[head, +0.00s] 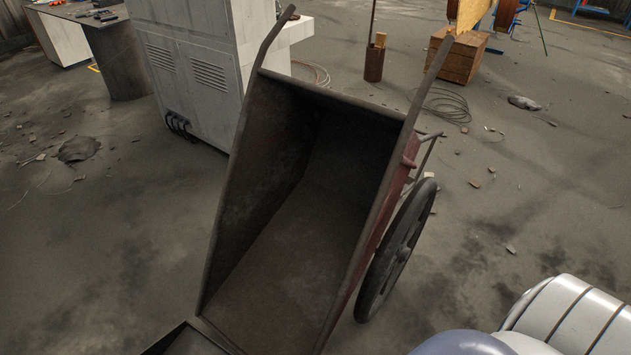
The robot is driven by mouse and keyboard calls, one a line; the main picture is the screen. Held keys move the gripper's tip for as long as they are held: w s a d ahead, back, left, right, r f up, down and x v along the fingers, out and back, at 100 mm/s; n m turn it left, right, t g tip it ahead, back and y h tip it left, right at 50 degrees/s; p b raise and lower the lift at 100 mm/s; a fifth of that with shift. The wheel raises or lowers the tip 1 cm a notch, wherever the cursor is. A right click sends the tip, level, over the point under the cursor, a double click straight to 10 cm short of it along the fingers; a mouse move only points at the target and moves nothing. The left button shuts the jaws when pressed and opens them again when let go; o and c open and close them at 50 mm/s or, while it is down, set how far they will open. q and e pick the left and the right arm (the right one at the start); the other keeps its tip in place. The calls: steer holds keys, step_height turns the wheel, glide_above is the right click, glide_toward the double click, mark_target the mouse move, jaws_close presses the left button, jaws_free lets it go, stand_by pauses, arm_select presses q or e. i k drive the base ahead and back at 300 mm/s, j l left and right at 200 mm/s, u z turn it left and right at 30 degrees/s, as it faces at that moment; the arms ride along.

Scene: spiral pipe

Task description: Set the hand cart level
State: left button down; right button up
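The hand cart (300,225) stands tipped in the middle of the head view, with its open tray facing me. Its handles rise at the far end: the left handle (271,38) and the right handle (433,72). A dark spoked wheel (398,250) shows on its right side, on the floor. The tray's near end runs down to the bottom edge of the picture, where part is cut off. The tray looks empty. Neither of my grippers is in view; only a white and grey part of my body shows at the lower right.
A grey-white cabinet (200,75) stands close behind the cart on the left. A wooden crate (458,57), a rusty can (374,63) and coiled cable (442,104) lie behind it. A workbench (85,35) is at the far left. Rubble dots the floor; the right side is mostly free.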

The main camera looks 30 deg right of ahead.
mark_target(317, 175)
steer(key=z, duration=0.95)
